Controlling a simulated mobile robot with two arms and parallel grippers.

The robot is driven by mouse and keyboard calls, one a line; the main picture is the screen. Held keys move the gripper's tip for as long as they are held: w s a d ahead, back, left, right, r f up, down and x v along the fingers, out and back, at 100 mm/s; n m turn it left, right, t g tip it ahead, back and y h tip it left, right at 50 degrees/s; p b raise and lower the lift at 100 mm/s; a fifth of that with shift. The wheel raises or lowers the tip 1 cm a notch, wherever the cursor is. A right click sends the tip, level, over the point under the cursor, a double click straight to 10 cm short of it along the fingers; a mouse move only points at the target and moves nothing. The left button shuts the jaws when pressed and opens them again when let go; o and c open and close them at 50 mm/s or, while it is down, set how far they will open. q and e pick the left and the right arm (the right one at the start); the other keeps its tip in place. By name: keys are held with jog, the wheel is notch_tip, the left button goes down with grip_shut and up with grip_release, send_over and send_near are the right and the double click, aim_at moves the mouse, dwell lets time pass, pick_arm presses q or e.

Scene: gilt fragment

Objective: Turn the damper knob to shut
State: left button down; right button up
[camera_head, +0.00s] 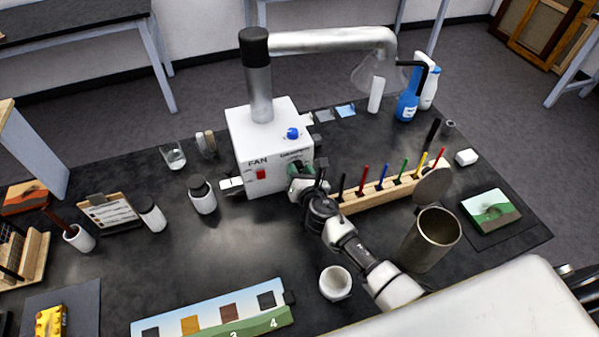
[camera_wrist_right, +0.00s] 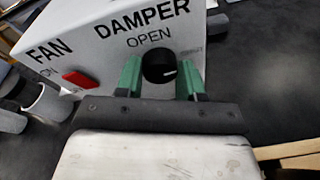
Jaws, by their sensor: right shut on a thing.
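The damper knob (camera_wrist_right: 158,66) is a round black knob with a short white mark on the box front, under the word OPEN. The mark points to the right of the picture; a faint label, hard to read, is at the upper right. My right gripper (camera_wrist_right: 163,80) has its green fingers on either side of the knob and is shut on it. In the head view my right gripper (camera_head: 301,170) is at the front of the white box (camera_head: 262,160) and hides the knob. My left gripper is not in view.
A red fan switch (camera_wrist_right: 82,78) is left of the knob. A wooden rack (camera_head: 390,192) of coloured tools stands close right of my gripper. A metal cup (camera_head: 432,240) and a white cup (camera_head: 335,283) are near my arm.

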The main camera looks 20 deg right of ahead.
jog(key=shift+m, duration=0.4)
dwell(0.3)
jog(key=o, duration=0.9)
jog(key=s, duration=0.3)
jog(key=s+r, duration=0.1)
jog(key=s, duration=0.3)
jog(key=s+r, duration=0.1)
jog(key=s, duration=0.2)
jog(key=shift+s+d, duration=0.25)
jog(key=shift+s, duration=0.05)
jog(key=shift+f, duration=0.1)
